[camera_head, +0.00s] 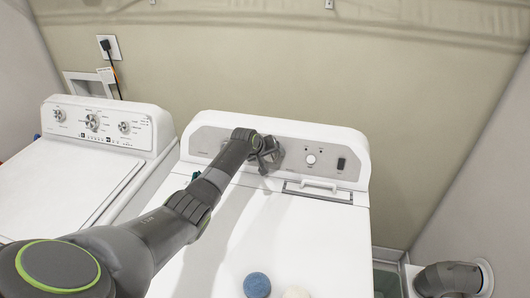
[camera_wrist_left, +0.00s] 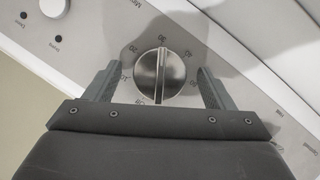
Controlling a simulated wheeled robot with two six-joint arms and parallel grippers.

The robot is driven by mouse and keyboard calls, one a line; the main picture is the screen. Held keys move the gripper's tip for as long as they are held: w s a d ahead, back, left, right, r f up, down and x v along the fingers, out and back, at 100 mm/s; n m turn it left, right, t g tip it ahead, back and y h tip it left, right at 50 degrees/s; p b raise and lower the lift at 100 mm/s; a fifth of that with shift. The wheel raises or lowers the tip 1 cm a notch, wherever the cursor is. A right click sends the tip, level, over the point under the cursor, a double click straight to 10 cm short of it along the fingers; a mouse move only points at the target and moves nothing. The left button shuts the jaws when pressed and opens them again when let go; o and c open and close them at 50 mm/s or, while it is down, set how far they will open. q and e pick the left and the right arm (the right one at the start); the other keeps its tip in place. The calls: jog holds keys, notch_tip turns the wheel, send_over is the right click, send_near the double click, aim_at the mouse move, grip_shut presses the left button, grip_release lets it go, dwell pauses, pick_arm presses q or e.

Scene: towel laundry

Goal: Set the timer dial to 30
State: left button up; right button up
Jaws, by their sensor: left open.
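The round silver timer dial (camera_wrist_left: 160,76) is on the grey panel of the right-hand machine, with printed numbers around it. Its raised grip bar runs nearly upright in the left wrist view; which end points to a number is hard to tell. My left gripper (camera_wrist_left: 159,69) is open, with one finger on each side of the dial and visible gaps between. In the head view my left gripper (camera_head: 270,153) is at the panel and largely hides the dial. My right gripper is not in view.
A white knob (camera_head: 311,159) and a dark switch (camera_head: 341,163) sit right of my gripper on the panel. A blue round object (camera_head: 257,285) and a cream one (camera_head: 297,293) lie on the machine's front. Another white machine (camera_head: 85,180) stands left.

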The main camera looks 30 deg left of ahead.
pick_arm(q)
jog(key=b+v, duration=0.2)
jog(key=v, duration=1.5)
jog(key=shift+s, duration=0.15)
jog(key=shift+r, duration=0.1)
